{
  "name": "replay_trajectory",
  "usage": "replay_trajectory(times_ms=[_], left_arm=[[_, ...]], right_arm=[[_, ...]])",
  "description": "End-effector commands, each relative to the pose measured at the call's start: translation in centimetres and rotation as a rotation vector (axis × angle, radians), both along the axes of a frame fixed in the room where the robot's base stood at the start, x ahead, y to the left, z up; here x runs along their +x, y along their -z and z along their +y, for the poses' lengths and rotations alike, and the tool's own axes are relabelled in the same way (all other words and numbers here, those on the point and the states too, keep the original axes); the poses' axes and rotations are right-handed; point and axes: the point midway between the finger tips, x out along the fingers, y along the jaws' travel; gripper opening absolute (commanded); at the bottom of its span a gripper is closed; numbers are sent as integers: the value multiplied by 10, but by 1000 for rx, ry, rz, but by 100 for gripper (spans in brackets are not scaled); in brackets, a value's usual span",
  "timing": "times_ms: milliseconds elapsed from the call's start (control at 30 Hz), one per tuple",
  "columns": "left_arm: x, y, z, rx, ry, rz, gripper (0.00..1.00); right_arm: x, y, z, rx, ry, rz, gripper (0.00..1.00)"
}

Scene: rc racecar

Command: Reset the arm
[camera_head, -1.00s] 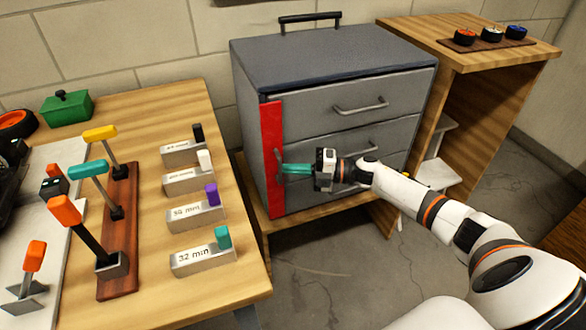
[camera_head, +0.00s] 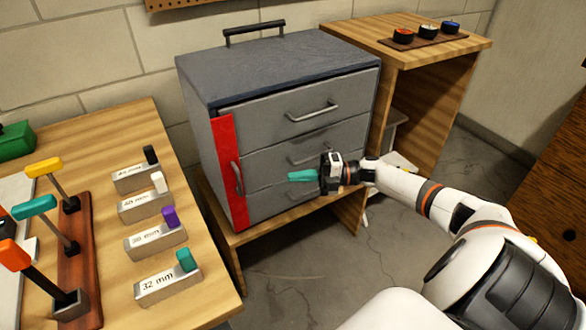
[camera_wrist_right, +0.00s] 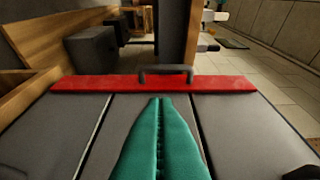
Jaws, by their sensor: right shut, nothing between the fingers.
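My right gripper (camera_head: 302,176) has teal fingers and is in front of the grey drawer cabinet (camera_head: 280,83), beside its lower drawers. Its fingers are shut with nothing between them and point left towards the red strip (camera_head: 231,172) on the cabinet's left front edge. The strip carries a dark handle (camera_head: 237,178). In the right wrist view the shut teal fingers (camera_wrist_right: 160,100) point at the red strip (camera_wrist_right: 110,82) and its handle (camera_wrist_right: 166,70), and look apart from them. My left gripper is not in view.
A wooden table (camera_head: 118,121) at left holds labelled blocks, including the 32 mm one (camera_head: 165,287), and tools with yellow, teal and orange handles on a brown rack (camera_head: 84,285). A wooden stand (camera_head: 437,55) at right bears several small wheels. The floor (camera_head: 300,280) between is clear.

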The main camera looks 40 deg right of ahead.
Motion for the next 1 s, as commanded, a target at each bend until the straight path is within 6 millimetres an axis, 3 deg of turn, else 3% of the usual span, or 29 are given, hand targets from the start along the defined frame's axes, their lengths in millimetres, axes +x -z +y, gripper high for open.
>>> replay_trajectory(times_ms=[433,533,667,800,1000], left_arm=[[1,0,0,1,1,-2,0],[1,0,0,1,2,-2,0],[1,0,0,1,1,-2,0],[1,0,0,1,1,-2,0],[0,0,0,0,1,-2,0]], right_arm=[[0,0,1,1,1,1,0],[4,5,10,17,23,12,0],[16,22,42,88,135,71,0],[26,44,87,216,341,202,0],[12,74,132,404,666,471,0]])
